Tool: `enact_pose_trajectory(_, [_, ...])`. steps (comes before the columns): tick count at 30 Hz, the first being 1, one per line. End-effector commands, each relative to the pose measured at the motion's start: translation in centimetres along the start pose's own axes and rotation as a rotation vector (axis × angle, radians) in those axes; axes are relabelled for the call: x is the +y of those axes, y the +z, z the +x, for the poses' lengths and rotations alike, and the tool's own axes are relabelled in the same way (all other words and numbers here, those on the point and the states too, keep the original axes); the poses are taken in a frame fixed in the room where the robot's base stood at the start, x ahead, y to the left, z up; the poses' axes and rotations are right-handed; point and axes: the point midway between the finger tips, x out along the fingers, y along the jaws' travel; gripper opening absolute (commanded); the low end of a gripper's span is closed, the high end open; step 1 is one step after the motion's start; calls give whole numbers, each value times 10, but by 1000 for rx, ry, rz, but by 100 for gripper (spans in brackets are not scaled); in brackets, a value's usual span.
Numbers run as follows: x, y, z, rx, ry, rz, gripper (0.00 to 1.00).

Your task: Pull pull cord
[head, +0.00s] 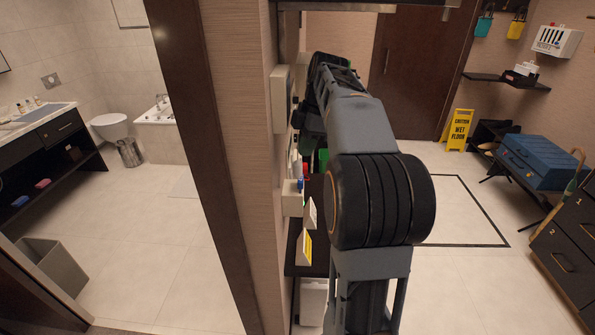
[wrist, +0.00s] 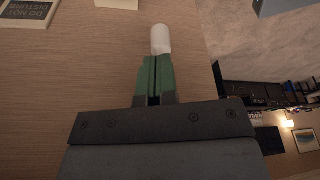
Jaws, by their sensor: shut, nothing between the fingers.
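My gripper (wrist: 155,78) shows in the wrist view with its green fingers close together and nothing seen between them. A small white cylinder (wrist: 160,38), which may be the end of the pull cord, lies just past the fingertips, in line with them. I cannot tell whether the fingers touch it. No cord can be made out in either view. In the head view my arm reaches along the wood-panelled wall, and it hides most of the gripper and the spot in front of it.
A "do not disturb" sign (wrist: 27,10) is on the wood wall (wrist: 80,70). In the head view, white boxes (head: 280,98) stick out from the wall beside my arm, above a dark shelf (head: 296,262). A yellow wet-floor sign (head: 458,130) stands right; the floor (head: 455,205) between is open.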

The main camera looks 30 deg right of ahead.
Motion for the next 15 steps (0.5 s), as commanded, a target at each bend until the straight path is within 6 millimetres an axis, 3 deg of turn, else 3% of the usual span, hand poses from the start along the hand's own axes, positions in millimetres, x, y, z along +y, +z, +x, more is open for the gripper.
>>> enact_pose_trajectory(1, [0,1,11,0,-1,0,0])
enact_pose_trajectory(6, [0,2,27,0,-1,0,0])
enact_pose_trajectory(15, [0,0,38,1,-2,1,0])
